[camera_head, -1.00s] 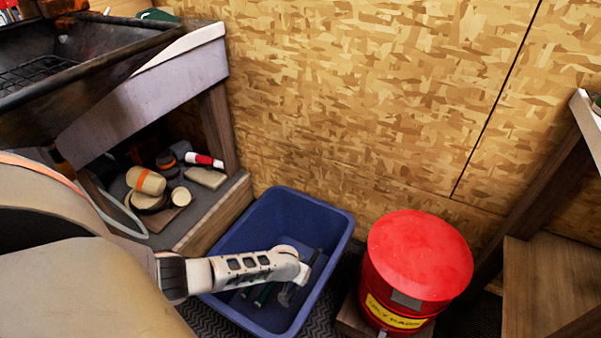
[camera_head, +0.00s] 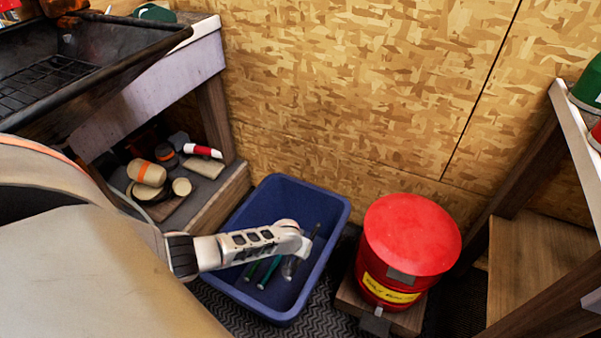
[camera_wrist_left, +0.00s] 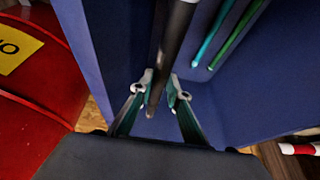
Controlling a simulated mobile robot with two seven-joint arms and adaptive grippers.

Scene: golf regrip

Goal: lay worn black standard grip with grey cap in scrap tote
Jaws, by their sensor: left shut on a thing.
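My left gripper (camera_head: 296,266) reaches down into the blue scrap tote (camera_head: 338,200). In the left wrist view its two fingers (camera_wrist_left: 159,92) are closed around a long black grip (camera_wrist_left: 174,45), which sits between the fingertips inside the tote walls. The grip's dark end also shows beside the gripper in the head view (camera_head: 315,231). Whether the held grip touches the tote floor is unclear. My right gripper is out of view.
A red oily-rags can (camera_head: 410,240) stands just right of the tote. A low wooden shelf (camera_head: 222,200) with rolls and bottles is at its left, below a dark sink-like basin (camera_head: 100,70). The chipboard wall (camera_head: 360,90) is behind.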

